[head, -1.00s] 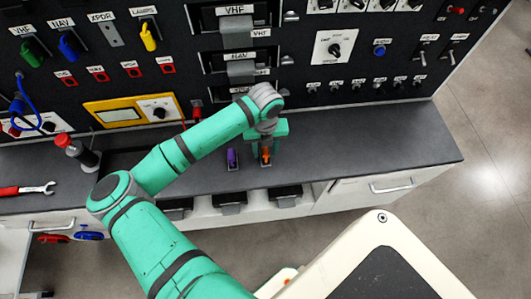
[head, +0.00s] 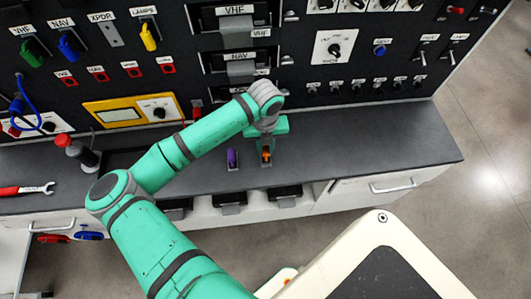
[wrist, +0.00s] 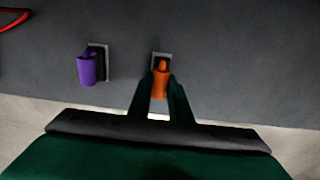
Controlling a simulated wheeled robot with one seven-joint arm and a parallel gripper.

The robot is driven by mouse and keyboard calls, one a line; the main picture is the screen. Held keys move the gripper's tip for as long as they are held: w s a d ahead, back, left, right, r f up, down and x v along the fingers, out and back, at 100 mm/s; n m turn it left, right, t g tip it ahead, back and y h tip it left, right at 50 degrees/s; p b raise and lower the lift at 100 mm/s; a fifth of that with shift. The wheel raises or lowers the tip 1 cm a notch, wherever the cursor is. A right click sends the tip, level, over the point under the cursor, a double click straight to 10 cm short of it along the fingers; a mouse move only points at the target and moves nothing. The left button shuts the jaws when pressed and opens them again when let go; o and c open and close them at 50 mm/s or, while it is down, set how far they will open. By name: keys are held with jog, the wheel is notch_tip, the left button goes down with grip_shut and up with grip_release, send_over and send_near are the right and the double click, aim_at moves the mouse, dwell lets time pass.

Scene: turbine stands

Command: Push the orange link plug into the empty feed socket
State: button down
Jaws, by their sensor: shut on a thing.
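The orange link plug (head: 266,156) stands on the bench top in a small pale-rimmed holder (wrist: 168,55), which shows behind it in the wrist view. My gripper (head: 266,150) points down over the bench with its fingers shut on the orange plug. In the wrist view the two fingers press in from both sides of the orange plug (wrist: 160,85). On the upright panel, the socket plate under the XPDR label (head: 113,34) has no plug in it. Green (head: 33,48), blue (head: 69,45) and yellow (head: 149,35) plugs sit in the positions beside it.
A purple plug (head: 232,158) stands in a similar holder just left of the orange one. A red-capped bottle (head: 77,151) and a red-handled wrench (head: 28,190) are on the left of the bench (head: 385,155). The bench right of my gripper is clear.

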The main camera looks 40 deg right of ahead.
jog(key=shift+r, duration=0.1)
jog(key=shift+r, duration=0.85)
